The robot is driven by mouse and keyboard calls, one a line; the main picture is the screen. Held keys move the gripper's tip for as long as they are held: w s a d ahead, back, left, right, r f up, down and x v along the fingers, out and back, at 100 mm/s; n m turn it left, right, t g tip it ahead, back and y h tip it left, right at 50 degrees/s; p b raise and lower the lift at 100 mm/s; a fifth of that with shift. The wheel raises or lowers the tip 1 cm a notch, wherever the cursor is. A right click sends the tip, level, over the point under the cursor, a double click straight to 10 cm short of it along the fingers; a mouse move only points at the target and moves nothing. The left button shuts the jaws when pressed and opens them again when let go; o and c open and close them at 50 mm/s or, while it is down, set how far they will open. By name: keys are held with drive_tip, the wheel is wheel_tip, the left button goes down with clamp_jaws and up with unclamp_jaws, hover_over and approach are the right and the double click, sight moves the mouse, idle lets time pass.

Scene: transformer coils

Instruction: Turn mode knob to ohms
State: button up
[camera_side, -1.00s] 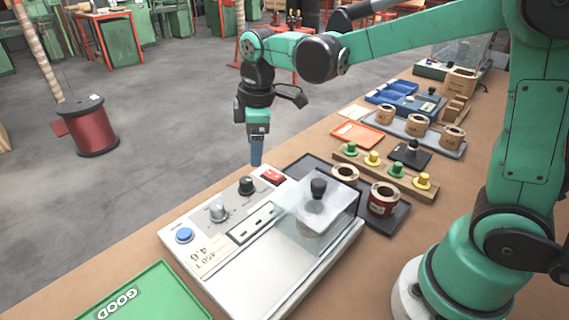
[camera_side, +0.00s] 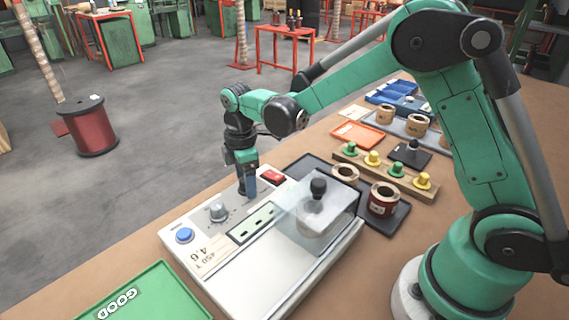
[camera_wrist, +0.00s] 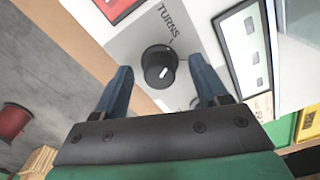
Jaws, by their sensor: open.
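A black knob (camera_wrist: 158,66) with a white pointer mark stands on the tester's light panel (camera_side: 200,222). The word TURNS is printed beside it in the wrist view, and the white mark points away from that word. My gripper (camera_wrist: 158,73) is open, with one blue finger on each side of the knob in the wrist view. In the side view my gripper (camera_side: 248,192) is low over the panel and hides the black knob. I cannot tell whether the fingers touch it. A silver knob (camera_side: 218,212) stands on the panel to the left.
A red switch (camera_side: 271,177) is close to the right of my gripper, and a blue button (camera_side: 184,235) is at the panel's left. A clear cover (camera_side: 325,210) with a black handle stands on the tester. A green GOOD tray (camera_side: 150,295) lies in front.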

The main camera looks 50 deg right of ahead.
drive_tip(key=shift+c, duration=0.2)
clamp_jaws()
drive_tip(key=m, duration=0.6)
drive_tip(key=shift+m, duration=0.3)
drive_tip(key=m, duration=0.5)
drive_tip(key=shift+m, duration=0.4)
drive_tip(key=shift+o, duration=0.2)
unclamp_jaws()
